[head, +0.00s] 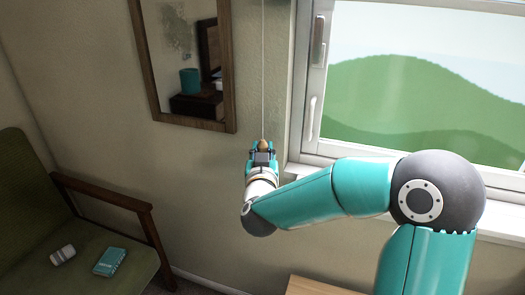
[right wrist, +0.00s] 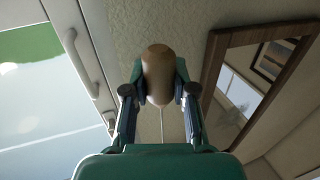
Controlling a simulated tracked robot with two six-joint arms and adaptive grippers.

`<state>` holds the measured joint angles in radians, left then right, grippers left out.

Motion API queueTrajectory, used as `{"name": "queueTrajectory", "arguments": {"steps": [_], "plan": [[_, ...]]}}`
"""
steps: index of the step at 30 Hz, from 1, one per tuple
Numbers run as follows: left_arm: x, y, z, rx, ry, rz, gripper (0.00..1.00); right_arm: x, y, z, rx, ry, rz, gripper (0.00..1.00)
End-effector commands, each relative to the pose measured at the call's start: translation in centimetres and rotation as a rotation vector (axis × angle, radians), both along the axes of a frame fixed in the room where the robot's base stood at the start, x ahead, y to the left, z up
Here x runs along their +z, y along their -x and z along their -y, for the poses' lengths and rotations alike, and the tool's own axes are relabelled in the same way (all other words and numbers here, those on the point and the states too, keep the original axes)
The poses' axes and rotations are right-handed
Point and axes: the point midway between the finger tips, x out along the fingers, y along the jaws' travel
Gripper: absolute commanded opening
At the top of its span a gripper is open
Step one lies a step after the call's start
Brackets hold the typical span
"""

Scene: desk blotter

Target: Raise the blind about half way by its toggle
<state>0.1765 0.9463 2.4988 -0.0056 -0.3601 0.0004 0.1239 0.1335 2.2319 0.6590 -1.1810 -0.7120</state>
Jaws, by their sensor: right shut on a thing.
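The wooden toggle (head: 264,144) hangs at the end of a thin pale cord (head: 263,70) between the mirror and the window. My right gripper (head: 262,155) is shut on the toggle from below. In the right wrist view the toggle (right wrist: 158,76) is brown and rounded, with the gripper's fingers (right wrist: 158,98) on both its sides, and the cord (right wrist: 162,125) shows as a short line. The blind itself is not in view; the visible part of the window (head: 430,80) is uncovered. My left gripper is not in view.
A wood-framed mirror (head: 229,70) hangs on the wall left of the cord. The window frame and sill (head: 300,168) are close on the right. A green armchair (head: 30,200) holds a small can (head: 63,255) and a teal box (head: 110,262). A wooden surface (head: 315,287) is below.

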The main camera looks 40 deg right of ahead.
Motion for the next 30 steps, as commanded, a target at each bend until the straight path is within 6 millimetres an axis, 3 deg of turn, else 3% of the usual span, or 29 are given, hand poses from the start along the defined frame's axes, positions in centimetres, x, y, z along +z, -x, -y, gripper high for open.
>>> {"name": "queueTrajectory", "arguments": {"steps": [3,11,12,16,30], "plan": [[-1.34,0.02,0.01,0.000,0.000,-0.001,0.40,-1.30,0.00,-0.06,0.001,-0.001,-0.001,0.00],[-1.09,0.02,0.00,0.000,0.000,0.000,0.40,-1.06,-0.01,-0.08,0.002,-0.001,-0.002,0.00],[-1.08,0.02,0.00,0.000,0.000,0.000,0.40,-1.06,-0.01,-0.08,0.002,-0.001,-0.002,0.31],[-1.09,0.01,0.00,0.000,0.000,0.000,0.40,-1.04,-0.01,-0.06,0.001,-0.001,-0.001,0.52],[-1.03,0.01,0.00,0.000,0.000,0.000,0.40,-1.01,0.74,-0.84,0.002,-0.001,-0.001,0.53]]}}
